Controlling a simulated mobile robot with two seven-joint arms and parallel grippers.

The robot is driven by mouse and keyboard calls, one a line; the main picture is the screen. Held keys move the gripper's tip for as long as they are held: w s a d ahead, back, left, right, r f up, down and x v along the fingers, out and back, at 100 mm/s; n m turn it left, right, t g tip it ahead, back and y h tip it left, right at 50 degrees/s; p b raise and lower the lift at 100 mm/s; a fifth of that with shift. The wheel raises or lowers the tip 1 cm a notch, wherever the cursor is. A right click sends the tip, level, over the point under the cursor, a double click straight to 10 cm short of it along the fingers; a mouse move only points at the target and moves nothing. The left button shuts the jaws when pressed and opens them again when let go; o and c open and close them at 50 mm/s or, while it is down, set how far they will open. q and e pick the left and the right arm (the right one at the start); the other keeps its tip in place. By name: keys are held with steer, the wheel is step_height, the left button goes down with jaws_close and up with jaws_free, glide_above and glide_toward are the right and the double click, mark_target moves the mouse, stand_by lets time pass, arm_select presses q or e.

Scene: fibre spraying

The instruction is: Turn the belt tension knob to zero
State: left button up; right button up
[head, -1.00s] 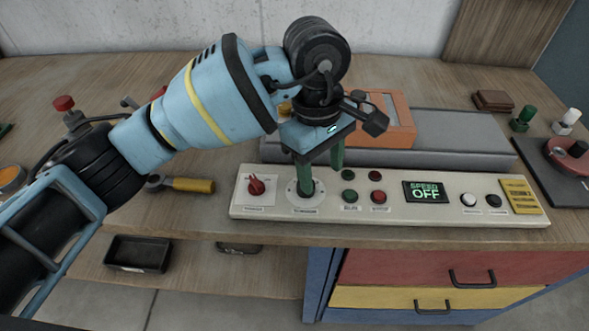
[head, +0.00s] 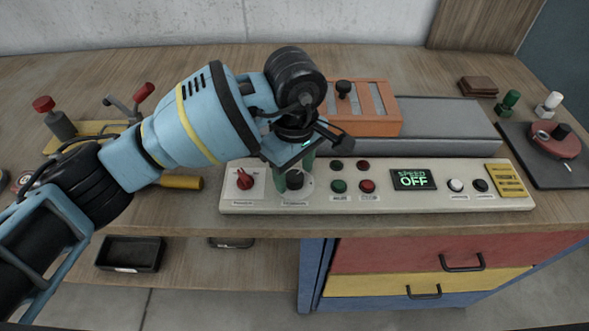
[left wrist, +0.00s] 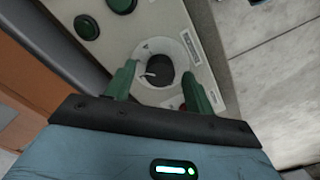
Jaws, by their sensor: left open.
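The belt tension knob is a round black knob (head: 295,179) on a pale dial plate near the left end of the cream control panel (head: 325,203). In the left wrist view the knob (left wrist: 159,72) shows a white pointer mark toward the picture's left. My left gripper (head: 294,170) has green fingers and is open over the knob. In the left wrist view its fingers (left wrist: 159,80) stand on either side of the knob, with gaps. Whether the tips reach down to its height I cannot tell. My right gripper is not in view.
A red rotary switch (head: 244,179) sits left of the knob. Green and red buttons (head: 352,186) and a display reading SPEED OFF (head: 413,180) lie to the right. An orange block (head: 370,125) and grey conveyor (head: 445,125) stand behind the panel.

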arm_select(q)
steer(key=shift+f, duration=0.3)
steer(key=c, duration=1)
